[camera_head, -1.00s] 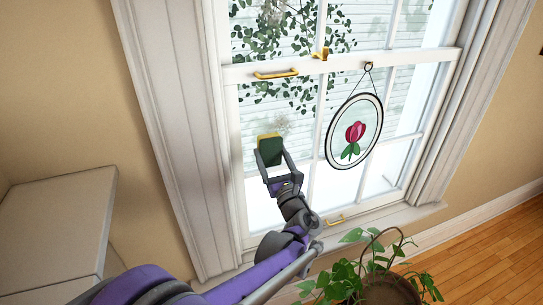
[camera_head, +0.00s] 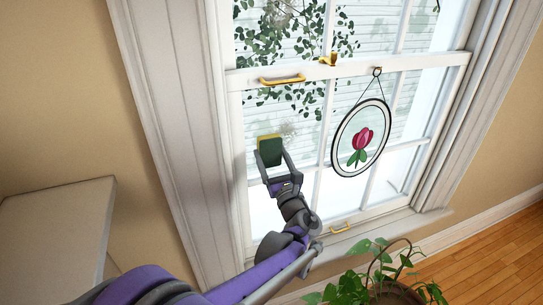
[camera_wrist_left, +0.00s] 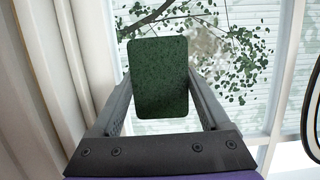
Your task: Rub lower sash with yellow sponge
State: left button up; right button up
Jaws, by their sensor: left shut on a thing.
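The lower sash (camera_head: 320,198) is the white-framed lower half of the window, with panes behind my left gripper. My left gripper (camera_head: 271,158) is shut on the sponge (camera_head: 270,151), at the upper left pane of the lower sash. The sponge shows a dark green face toward me and a thin yellow edge at its top. In the left wrist view the green face of the sponge (camera_wrist_left: 159,78) sits between the fingers and hides part of the glass. I cannot tell whether the sponge touches the glass. My right gripper is not in view.
A round tulip suncatcher (camera_head: 361,137) hangs before the lower sash, right of my gripper. Brass handles (camera_head: 282,80) and a brass latch (camera_head: 328,60) are on the sash. A potted plant (camera_head: 375,275) stands below. A pale box-like ledge (camera_head: 55,235) is at left.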

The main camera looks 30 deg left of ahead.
pick_arm(q)
jog(key=shift+w+a, duration=0.6)
jog(key=shift+a, duration=0.1)
dwell(0.3)
